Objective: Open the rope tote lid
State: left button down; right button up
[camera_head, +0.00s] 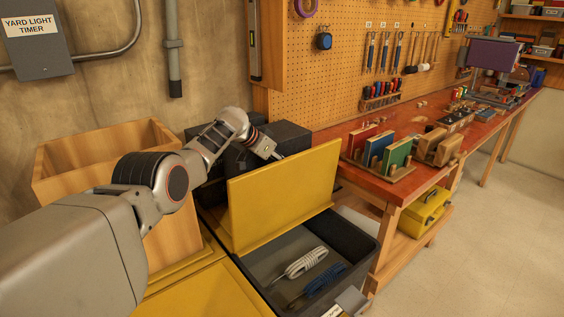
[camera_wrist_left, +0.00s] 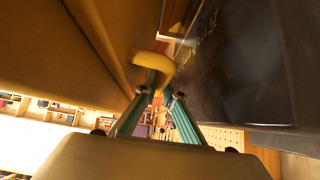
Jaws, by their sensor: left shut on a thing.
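The rope tote (camera_head: 365,243) is a dark grey bin in the lower middle of the head view. Its yellow lid (camera_head: 283,190) stands raised, nearly upright, along the tote's far left side, and the inside is exposed. A pale coil of rope (camera_head: 305,263) and a blue coil (camera_head: 325,280) lie inside. My left arm reaches in from the left to behind the lid, which hides the fingertips in the head view. In the left wrist view, the teal fingers of my left gripper (camera_wrist_left: 161,94) are shut on a curved yellow handle (camera_wrist_left: 153,66). My right gripper is not in view.
A wooden box (camera_head: 100,150) stands at the left and dark cases (camera_head: 285,137) behind the lid. A flat yellow panel (camera_head: 205,292) lies front left. The red-topped workbench (camera_head: 378,183) stands right of the tote, with a yellow toolbox (camera_head: 425,215) on its lower shelf. Floor is clear at right.

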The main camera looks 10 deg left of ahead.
pick_arm(q)
jog(key=c, duration=2.4)
grip_release()
jog(key=shift+r, duration=0.1)
jog(key=shift+s+a+r, duration=0.15)
jog(key=shift+r, duration=0.15)
jog(key=shift+v, duration=0.9)
jog(key=v, duration=0.9)
jog(key=shift+s, duration=0.3)
jog(key=shift+f, duration=0.15)
